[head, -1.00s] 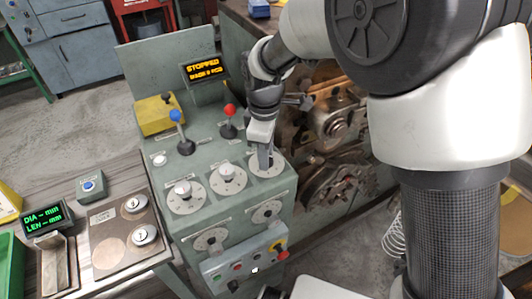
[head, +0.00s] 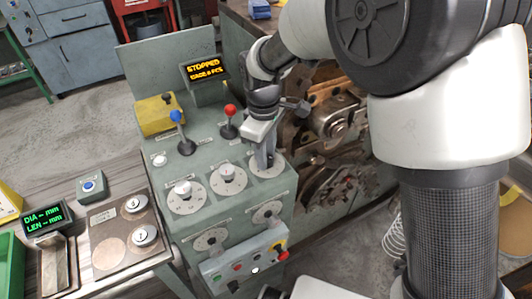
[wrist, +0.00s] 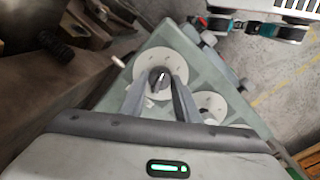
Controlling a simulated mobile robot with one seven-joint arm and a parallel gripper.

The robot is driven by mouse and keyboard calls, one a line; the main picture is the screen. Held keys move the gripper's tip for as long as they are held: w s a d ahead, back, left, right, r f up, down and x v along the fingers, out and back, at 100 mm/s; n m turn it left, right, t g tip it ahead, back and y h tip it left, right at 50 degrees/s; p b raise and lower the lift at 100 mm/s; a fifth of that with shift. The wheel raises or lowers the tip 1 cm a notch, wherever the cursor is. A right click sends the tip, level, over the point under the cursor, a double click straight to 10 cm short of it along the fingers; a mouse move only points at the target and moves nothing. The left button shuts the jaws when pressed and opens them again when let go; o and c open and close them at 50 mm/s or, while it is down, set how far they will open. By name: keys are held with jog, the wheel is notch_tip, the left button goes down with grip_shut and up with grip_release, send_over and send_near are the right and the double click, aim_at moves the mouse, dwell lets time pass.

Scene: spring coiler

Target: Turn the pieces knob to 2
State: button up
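The sloped top of the green-grey machine console carries three round dials in a row: a left dial (head: 187,203), a middle dial (head: 229,183) and a right dial (head: 281,167). Their labels are too small to read, so I cannot tell which is the pieces knob by its label. My gripper (head: 266,163) points down onto the right dial and hides its knob in the head view. In the wrist view, the dark knob (wrist: 159,82) with a white pointer mark sits between my fingertips (wrist: 160,90), which appear to touch its sides.
An orange display (head: 204,72) reads "STOPPED", with a pieces line hard to read. A blue-topped lever (head: 176,117) and a red-topped lever (head: 230,111) stand behind the dials. A control box (head: 246,262) with a red button hangs in front. Machinery stands at right.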

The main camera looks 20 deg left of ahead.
jog(key=o, duration=0.4)
jog(key=shift+o, duration=0.2)
notch_tip(320, 180, up, 18)
jog(key=s, duration=0.1)
jog(key=shift+f, duration=0.25)
